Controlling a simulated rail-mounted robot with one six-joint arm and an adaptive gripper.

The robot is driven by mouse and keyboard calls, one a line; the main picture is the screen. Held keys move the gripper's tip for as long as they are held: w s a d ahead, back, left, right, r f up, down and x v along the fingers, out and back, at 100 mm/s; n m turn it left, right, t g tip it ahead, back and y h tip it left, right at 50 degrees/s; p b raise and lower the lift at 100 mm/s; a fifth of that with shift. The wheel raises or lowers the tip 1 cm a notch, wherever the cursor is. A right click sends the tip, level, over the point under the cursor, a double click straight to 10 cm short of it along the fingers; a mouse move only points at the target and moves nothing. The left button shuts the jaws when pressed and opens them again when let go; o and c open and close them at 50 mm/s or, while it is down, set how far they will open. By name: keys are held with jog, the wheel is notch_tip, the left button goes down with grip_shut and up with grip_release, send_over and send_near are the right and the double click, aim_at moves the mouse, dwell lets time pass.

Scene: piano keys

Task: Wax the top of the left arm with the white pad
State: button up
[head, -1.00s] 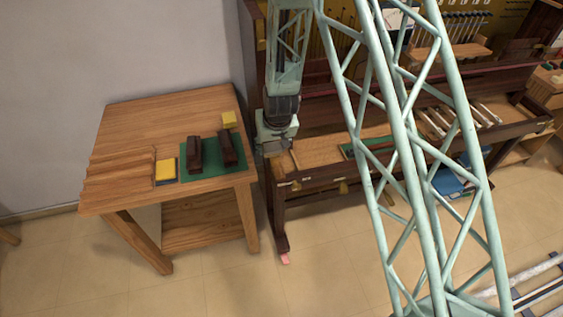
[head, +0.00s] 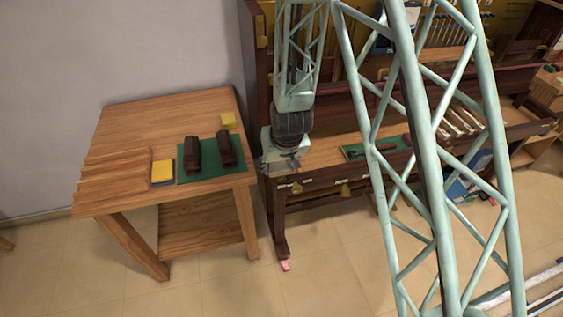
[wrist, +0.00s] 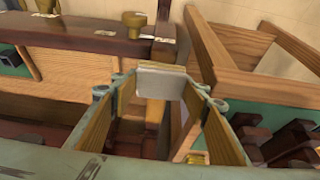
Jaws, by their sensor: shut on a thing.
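My gripper (wrist: 160,92) is shut on the white pad (wrist: 162,83), a pale flat block between the fingertips in the wrist view. In the head view my gripper (head: 283,160) is at the left end of the piano, close to the wooden table. The piano's left arm (wrist: 147,108) is dark brown wood and lies below and behind the pad in the wrist view. The gripper hides much of it in the head view. I cannot tell whether the pad touches it.
The wooden table (head: 130,120) stands at the left, holding a green mat (head: 212,178) with two dark brown blocks, a yellow-and-blue block (head: 162,173) and a yellow block (head: 228,120). Brass knobs (wrist: 133,20) stick out from the piano front. A green tray (head: 378,148) lies on the piano.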

jog(key=shift+s+d+b, duration=0.25)
jog(key=shift+s+b, duration=0.25)
jog(key=shift+s, duration=0.65)
jog(key=shift+s+d+b, duration=0.25)
jog(key=shift+s+b, duration=0.25)
jog(key=shift+s, duration=0.65)
jog(key=shift+s+r, duration=0.15)
jog(key=shift+r, duration=0.05)
notch_tip(320, 180, up, 8)
jog(key=p, duration=0.4)
send_over(281, 179)
jog(key=s, duration=0.2)
jog(key=shift+w+d, duration=0.15)
jog(key=shift+w, duration=0.05)
jog(key=shift+p, duration=1.8)
jog(key=shift+f+p, duration=0.15)
jog(key=shift+p, duration=1.65)
jog(key=shift+f, duration=0.1)
